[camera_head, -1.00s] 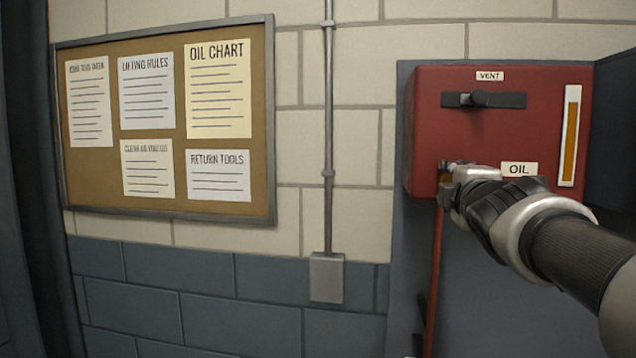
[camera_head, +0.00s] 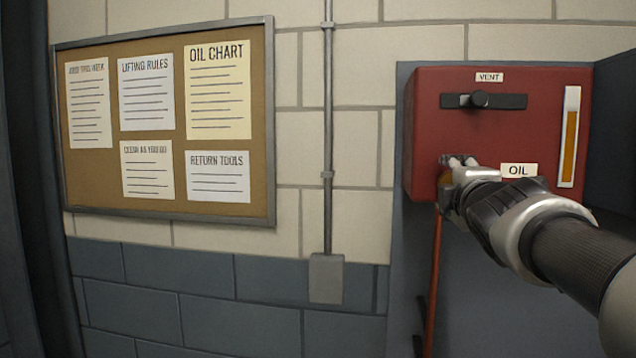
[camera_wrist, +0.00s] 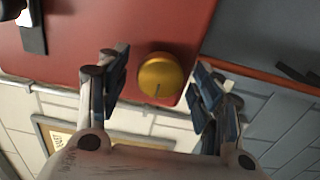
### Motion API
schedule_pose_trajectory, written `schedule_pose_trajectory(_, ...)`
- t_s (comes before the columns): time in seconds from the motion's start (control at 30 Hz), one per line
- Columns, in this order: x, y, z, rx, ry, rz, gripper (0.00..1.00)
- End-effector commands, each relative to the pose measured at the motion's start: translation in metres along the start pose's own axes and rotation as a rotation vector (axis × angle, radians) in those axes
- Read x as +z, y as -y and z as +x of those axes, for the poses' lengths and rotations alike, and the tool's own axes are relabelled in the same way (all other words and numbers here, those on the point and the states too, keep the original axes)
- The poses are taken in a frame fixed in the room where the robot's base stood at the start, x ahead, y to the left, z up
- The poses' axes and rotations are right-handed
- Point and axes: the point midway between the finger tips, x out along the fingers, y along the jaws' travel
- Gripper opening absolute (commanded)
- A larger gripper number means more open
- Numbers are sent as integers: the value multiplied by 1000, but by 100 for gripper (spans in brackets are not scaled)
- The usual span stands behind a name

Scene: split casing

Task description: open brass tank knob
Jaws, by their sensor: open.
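The brass knob (camera_wrist: 161,75) is a round, golden disc with a dark line on its face, on the red tank near its edge in the wrist view. In the head view the knob is mostly hidden behind my gripper, with a sliver of brass (camera_head: 443,180) showing. My gripper (camera_wrist: 158,82) is open, with one finger on each side of the knob and a visible gap on both sides. In the head view it (camera_head: 455,168) is at the lower left of the red tank (camera_head: 540,125). Whether the fingertips reach around the knob's depth cannot be told.
A black vent slider with a round knob (camera_head: 480,99) is above, under the VENT label (camera_head: 489,77). An OIL label (camera_head: 519,170) and a sight gauge (camera_head: 569,136) are to the right. A red pipe (camera_head: 433,285) runs down below. A notice board (camera_head: 160,215) hangs left.

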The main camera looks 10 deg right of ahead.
Motion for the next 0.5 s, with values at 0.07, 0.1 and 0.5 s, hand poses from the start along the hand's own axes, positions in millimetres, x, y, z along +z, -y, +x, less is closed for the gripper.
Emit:
schedule_pose_trajectory(0.07,0,0,-2,0,0,0,60)
schedule_pose_trajectory(0.1,0,-1,-5,1,0,1,60)
schedule_pose_trajectory(0.5,0,0,-59,1,1,-2,60)
